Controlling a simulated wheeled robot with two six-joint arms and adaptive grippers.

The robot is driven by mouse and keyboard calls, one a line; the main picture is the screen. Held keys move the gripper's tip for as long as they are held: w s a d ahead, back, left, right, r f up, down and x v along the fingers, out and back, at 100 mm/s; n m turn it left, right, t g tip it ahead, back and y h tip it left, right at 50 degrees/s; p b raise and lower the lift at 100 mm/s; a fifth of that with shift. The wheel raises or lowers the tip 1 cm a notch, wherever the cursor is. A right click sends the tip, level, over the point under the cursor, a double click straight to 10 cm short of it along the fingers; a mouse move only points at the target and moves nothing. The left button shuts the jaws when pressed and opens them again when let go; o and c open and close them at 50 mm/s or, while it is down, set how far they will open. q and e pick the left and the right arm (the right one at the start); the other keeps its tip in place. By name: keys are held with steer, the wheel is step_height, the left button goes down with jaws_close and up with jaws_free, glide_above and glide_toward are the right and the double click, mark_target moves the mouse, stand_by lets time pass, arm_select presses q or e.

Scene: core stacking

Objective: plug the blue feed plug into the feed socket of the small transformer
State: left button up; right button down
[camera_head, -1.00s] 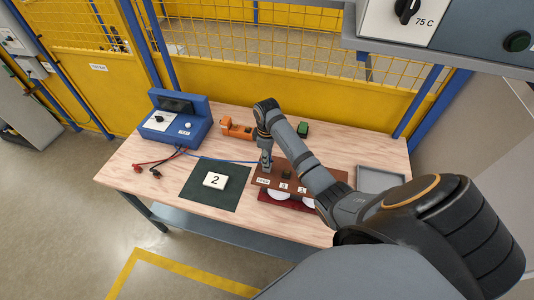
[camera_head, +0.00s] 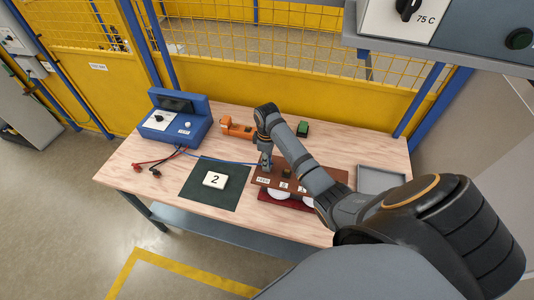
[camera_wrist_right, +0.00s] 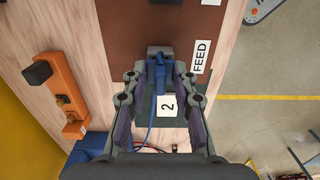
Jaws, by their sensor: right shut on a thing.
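The blue feed plug (camera_wrist_right: 157,75) sits between the fingers of my right gripper (camera_wrist_right: 157,82), which is shut on it. A blue cable trails back from the plug. The plug's front end is at a dark grey socket (camera_wrist_right: 160,50) beside the FEED label (camera_wrist_right: 202,55); I cannot tell whether it is inserted. In the head view my right gripper (camera_head: 265,163) is at the left end of the small transformer's brown top board (camera_head: 328,177), by its FEED label (camera_head: 263,180). The gripper hides the plug and socket there. My left gripper is not in view.
A blue meter box (camera_head: 178,117) with red and black leads stands at the back left. A dark mat (camera_head: 232,192) with a card "2" lies left of the transformer. An orange fixture (camera_head: 236,129) and a green block (camera_head: 303,128) are behind; a grey tray (camera_head: 381,180) is right.

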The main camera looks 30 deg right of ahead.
steer(key=shift+f, duration=0.35)
steer(key=c, duration=1)
jaws_free()
steer(key=shift+r, duration=0.25)
step_height(320, 180, up, 7)
